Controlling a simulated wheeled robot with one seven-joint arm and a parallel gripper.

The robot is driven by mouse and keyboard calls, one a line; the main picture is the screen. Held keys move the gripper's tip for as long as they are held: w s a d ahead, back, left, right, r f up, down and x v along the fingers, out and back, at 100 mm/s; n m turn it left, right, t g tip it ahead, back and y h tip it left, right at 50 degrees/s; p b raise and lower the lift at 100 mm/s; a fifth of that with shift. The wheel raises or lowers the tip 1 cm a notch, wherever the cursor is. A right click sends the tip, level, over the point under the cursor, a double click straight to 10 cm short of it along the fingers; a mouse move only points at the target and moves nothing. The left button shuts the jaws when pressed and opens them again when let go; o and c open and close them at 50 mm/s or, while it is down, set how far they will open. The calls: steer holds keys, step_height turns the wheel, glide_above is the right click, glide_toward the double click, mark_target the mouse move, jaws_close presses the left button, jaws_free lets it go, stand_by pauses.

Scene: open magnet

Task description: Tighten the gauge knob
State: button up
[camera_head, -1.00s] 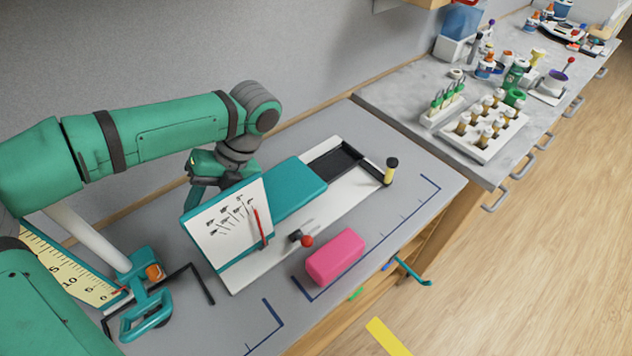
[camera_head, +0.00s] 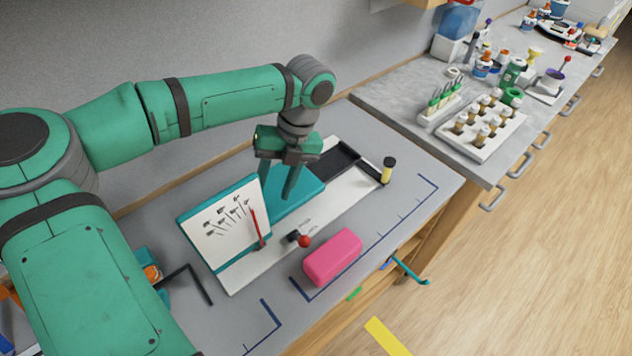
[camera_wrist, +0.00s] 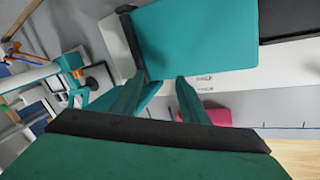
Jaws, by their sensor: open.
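The gauge is a white dial panel (camera_head: 224,226) with black scale marks and a red needle (camera_head: 256,228). It stands tilted at the near end of a long white base (camera_head: 345,205). A small dark knob-like part (camera_head: 293,237) and a red ball (camera_head: 304,240) sit beside each other on the base, right of the dial. I cannot tell which is the gauge knob. My gripper (camera_head: 290,192) is open and empty, pointing down over the teal block (camera_head: 312,183) on the base. The wrist view shows both fingers (camera_wrist: 160,80) apart near the teal block's edge (camera_wrist: 195,40).
A pink block (camera_head: 332,257) lies close to the red ball. A yellow post with a black cap (camera_head: 387,170) stands at the base's far end. A black angled bar (camera_head: 190,275) lies left of the gauge. The right counter holds a vial rack (camera_head: 482,135).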

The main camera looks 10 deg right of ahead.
steer(key=d+m+h, duration=0.1)
steer(key=d, duration=0.7)
steer(key=shift+w+d+f, duration=0.25)
steer(key=shift+w+f, duration=0.05)
steer(key=shift+d, duration=0.1)
